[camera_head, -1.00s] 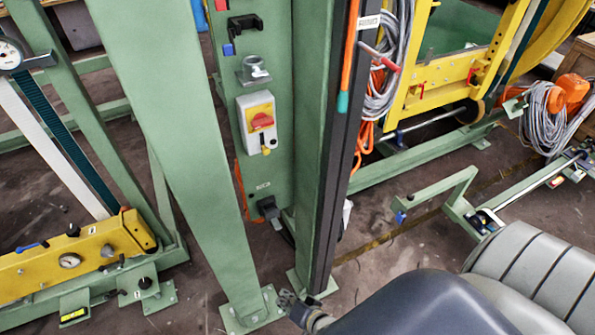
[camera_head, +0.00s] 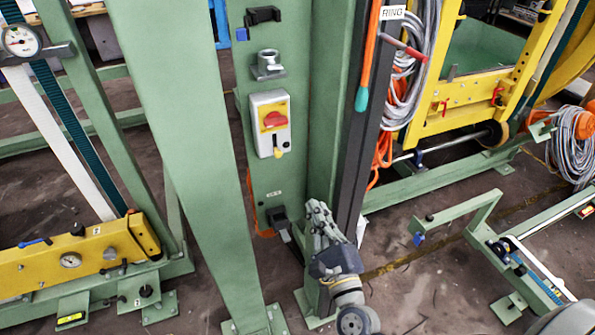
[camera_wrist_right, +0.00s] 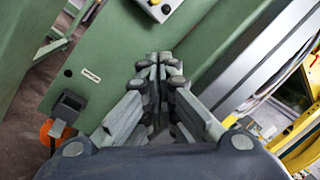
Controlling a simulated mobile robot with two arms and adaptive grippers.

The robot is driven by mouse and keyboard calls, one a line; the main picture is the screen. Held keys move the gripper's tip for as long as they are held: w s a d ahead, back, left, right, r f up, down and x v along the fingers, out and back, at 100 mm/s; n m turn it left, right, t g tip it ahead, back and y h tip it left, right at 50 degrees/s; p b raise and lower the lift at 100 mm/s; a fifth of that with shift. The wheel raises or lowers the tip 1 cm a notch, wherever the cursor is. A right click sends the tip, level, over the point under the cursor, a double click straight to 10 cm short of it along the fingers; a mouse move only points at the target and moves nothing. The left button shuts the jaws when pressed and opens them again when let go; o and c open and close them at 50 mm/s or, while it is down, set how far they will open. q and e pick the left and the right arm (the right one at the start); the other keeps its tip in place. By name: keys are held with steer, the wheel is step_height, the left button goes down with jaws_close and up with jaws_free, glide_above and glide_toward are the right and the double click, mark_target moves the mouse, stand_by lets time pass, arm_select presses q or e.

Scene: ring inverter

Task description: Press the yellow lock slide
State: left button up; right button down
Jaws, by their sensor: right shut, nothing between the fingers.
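The yellow lock slide (camera_head: 278,153) is at the lower end of a white and yellow switch box (camera_head: 262,138) with a red rotary handle (camera_head: 274,119). The box is mounted on a green upright panel. My right gripper (camera_head: 316,205) is shut and empty, below and right of the box, apart from it. In the right wrist view the gripper (camera_wrist_right: 160,58) points up along the green panel. Only the bottom of the box (camera_wrist_right: 160,8) shows there at the top edge, with a yellow piece on it. My left gripper is not in view.
A black socket (camera_head: 280,220) sits low on the green panel (camera_head: 290,60). A dark rail with an orange and teal rod (camera_head: 367,60) and hanging grey cables (camera_head: 420,60) stand to the right. A broad green post (camera_head: 185,150) stands left of the panel.

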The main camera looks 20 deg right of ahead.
mark_target(277, 152)
steer(key=shift+w, duration=0.1)
steer(key=w+a+r+p, duration=0.2)
steer(key=w+r+p, duration=0.2)
steer(key=w, duration=0.6)
steer(key=shift+w+r, duration=0.15)
steer(key=shift+w, duration=0.05)
steer(key=shift+a, duration=0.1)
steer(key=shift+p, duration=0.3)
step_height(277, 152, up, 4)
steer(key=p, duration=0.3)
steer(key=shift+f, duration=0.2)
